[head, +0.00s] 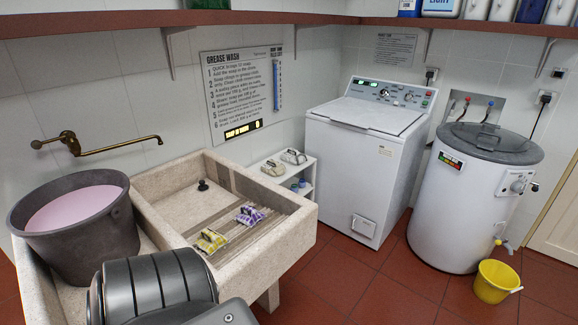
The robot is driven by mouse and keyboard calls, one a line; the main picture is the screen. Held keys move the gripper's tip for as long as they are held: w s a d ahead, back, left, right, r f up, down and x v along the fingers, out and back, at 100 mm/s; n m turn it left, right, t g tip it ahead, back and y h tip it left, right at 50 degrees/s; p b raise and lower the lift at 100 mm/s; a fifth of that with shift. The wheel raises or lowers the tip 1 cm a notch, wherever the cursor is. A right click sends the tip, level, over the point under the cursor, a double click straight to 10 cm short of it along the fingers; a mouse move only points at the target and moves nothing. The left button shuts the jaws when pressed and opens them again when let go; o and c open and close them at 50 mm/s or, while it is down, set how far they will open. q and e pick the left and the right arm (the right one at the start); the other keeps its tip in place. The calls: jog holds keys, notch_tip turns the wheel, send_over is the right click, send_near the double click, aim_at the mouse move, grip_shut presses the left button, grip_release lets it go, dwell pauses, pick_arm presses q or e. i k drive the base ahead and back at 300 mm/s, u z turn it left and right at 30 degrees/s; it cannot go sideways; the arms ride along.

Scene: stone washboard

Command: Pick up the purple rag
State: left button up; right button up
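The purple rag (250,215) lies crumpled in the stone washboard sink (172,198), on its ribbed brownish strip. Its surface shows purple with white and dark patches. A crumpled yellow rag (210,241) lies beside it, nearer to me and to the left, and the two are apart. Neither of my grippers is in view, so nothing shows near the purple rag. A dark ribbed arm part of mine covers some of the sink's near left side.
A dark bucket of pink liquid (77,219) stands at the sink's left, below a brass tap (95,143). A black plug (203,185) is in the basin. A white washer (366,150), a round boiler (474,195) and a yellow bucket (494,281) stand right. Red floor (385,300) is open in front.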

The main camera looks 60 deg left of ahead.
aim_at(249, 216)
jog(key=u, duration=0.05)
jog(key=i, duration=0.9)
jog(key=u, duration=3.2)
